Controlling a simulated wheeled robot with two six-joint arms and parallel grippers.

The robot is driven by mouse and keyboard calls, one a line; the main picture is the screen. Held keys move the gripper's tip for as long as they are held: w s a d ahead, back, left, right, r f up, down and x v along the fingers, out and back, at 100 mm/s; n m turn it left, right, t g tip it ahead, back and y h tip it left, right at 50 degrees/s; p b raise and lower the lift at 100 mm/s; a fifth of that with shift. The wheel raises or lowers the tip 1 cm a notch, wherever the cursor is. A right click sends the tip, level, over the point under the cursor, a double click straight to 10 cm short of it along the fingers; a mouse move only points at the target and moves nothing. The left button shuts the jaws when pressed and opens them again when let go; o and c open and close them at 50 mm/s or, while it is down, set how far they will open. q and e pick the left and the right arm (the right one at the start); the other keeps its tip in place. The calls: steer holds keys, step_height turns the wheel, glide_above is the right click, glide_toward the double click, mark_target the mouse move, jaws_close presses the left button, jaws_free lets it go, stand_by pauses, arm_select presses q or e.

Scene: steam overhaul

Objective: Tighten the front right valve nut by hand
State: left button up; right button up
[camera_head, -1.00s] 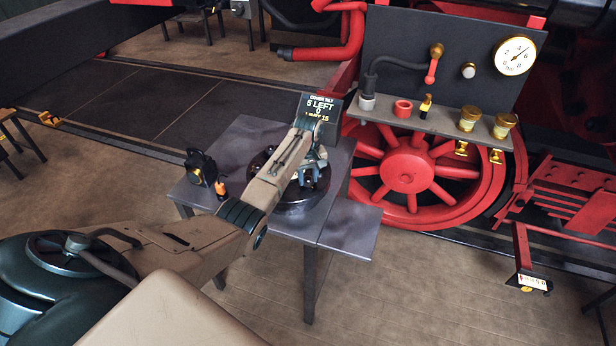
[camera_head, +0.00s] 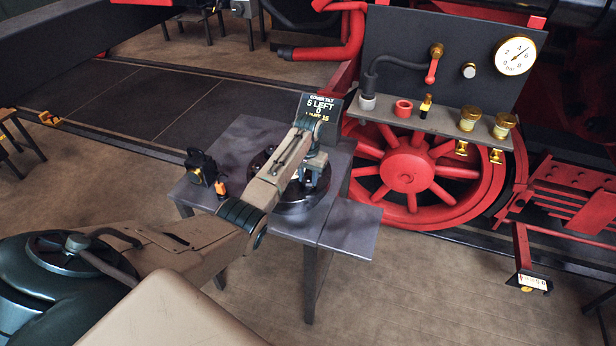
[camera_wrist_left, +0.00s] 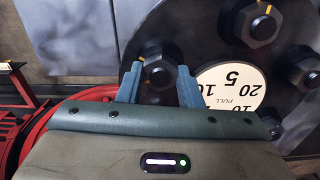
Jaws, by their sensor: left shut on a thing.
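The round dark valve cover (camera_head: 284,207) sits on the grey table, partly hidden under my left arm. In the left wrist view the cover (camera_wrist_left: 203,38) carries several dark hex nuts around a pale dial plate (camera_wrist_left: 232,84) with numbers. My left gripper (camera_head: 312,180) points down at the cover's right side. In the wrist view its two blue-grey fingers (camera_wrist_left: 160,82) stand on either side of one nut (camera_wrist_left: 158,70) and are shut on it. Another nut (camera_wrist_left: 262,24) shows a yellow mark. My right gripper is not in view.
A black item (camera_head: 200,168) and a small orange one (camera_head: 221,189) stand left of my arm. A shelf (camera_head: 430,122) holds a red cup and brass pots. The table's right-hand leaf (camera_head: 350,228) is bare.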

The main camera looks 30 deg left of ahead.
arm_select(q)
steer(key=m, duration=0.7)
steer(key=shift+w, duration=0.1)
steer(key=shift+r+m, duration=0.1)
steer(key=shift+m, duration=1.9)
steer(key=o, duration=1)
steer(key=shift+r+b, duration=1.95)
steer(key=shift+r, duration=3.45)
